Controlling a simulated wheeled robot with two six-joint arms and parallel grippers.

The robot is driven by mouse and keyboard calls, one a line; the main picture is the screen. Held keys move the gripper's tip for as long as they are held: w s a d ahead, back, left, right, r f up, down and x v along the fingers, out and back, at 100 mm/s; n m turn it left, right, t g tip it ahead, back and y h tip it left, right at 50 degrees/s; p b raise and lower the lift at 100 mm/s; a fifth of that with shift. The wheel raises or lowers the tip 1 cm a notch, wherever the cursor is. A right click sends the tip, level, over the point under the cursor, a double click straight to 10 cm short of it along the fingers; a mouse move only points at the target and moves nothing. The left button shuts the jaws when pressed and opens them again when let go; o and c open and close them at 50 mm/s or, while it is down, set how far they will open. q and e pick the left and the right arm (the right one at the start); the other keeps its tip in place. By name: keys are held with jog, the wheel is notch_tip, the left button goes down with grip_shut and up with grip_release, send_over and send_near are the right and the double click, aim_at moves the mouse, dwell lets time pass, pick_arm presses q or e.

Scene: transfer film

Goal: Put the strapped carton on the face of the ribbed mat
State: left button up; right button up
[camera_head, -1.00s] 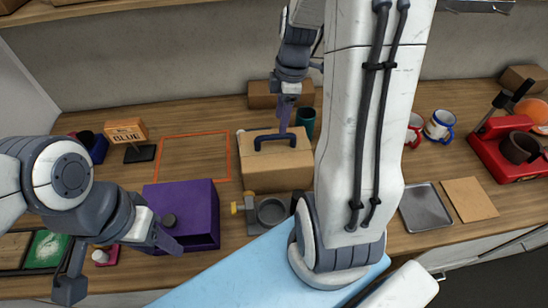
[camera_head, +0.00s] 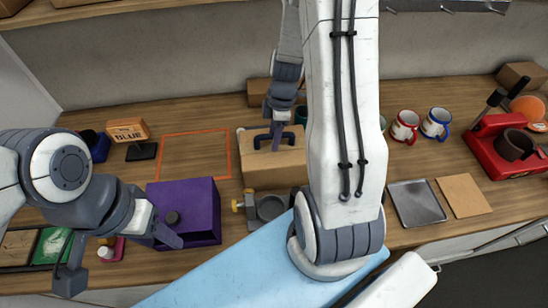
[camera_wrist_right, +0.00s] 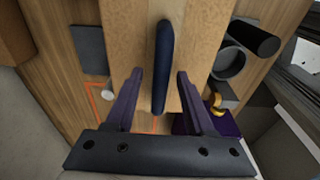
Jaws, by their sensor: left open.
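The strapped carton is a tan box (camera_head: 285,165) with a dark blue strap handle on top, standing on the wooden counter. My right gripper (camera_head: 277,132) is above it at the strap. In the right wrist view the strap (camera_wrist_right: 162,65) lies between the two open fingers of my right gripper (camera_wrist_right: 160,80), with a gap on each side. My left gripper (camera_head: 118,258) is open and empty at the lower left, beside a purple box (camera_head: 190,205). I cannot pick out a mat with visible ribs.
An orange outlined square (camera_head: 163,150) on the counter left of the carton is empty. A vise-like tool (camera_head: 268,207) stands just in front of the carton. A brown box (camera_head: 258,92) is behind it. A grey tray (camera_head: 417,203), mugs (camera_head: 404,126) and a red machine (camera_head: 490,150) are at right.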

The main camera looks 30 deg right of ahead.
grip_shut()
jog(key=shift+w+r, duration=0.1)
dwell(1.1)
